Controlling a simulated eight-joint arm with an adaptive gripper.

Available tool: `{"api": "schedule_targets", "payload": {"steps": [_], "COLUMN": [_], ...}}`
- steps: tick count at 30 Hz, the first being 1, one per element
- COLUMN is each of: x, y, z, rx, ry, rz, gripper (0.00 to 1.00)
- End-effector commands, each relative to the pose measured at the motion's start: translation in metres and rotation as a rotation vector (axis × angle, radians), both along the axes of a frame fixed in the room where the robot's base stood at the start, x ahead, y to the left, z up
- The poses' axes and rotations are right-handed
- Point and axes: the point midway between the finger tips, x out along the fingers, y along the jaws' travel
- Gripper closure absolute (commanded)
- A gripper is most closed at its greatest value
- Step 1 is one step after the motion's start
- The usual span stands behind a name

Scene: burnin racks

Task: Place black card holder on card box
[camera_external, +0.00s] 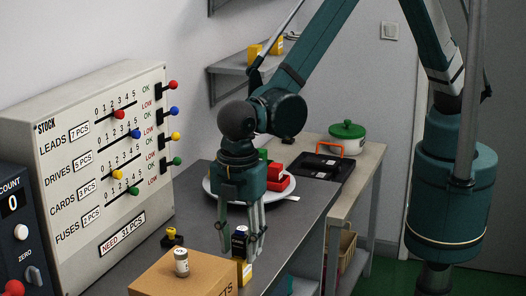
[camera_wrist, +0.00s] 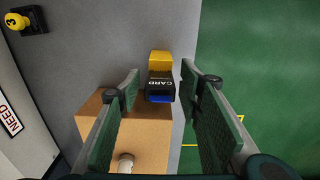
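A black card holder (camera_external: 240,240) with a blue edge is between my gripper's fingers near the bench's front edge. In the wrist view the card holder (camera_wrist: 160,86) reads CARD. My gripper (camera_external: 246,250) points down; its fingers (camera_wrist: 160,78) stand apart, with a visible gap on each side of the holder. A yellow block (camera_external: 245,271) shows directly below the holder, and in the wrist view it (camera_wrist: 160,60) adjoins the black part. I cannot tell whether they are joined. A brown cardboard box (camera_external: 160,284) stands beside them; whether it is the card box is unclear.
A small jar (camera_external: 181,262) stands on the cardboard box. A yellow-and-black knob (camera_external: 172,238) is near the stock panel (camera_external: 85,165). A white plate (camera_external: 213,187) with red and green pieces, a black tray (camera_external: 318,168) and a green-lidded pot (camera_external: 347,138) are behind.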

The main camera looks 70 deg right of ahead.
Motion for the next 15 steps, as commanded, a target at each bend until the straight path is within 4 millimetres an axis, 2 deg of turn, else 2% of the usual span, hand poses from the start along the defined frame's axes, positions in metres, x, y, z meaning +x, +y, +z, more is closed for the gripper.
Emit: {"api": "schedule_targets", "payload": {"steps": [8,15], "x": [0.0,0.0], "y": [0.0,0.0], "z": [0.004,0.023], "rx": [0.0,0.0], "ry": [0.0,0.0], "rz": [0.0,0.0], "gripper": [0.64,0.64]}}
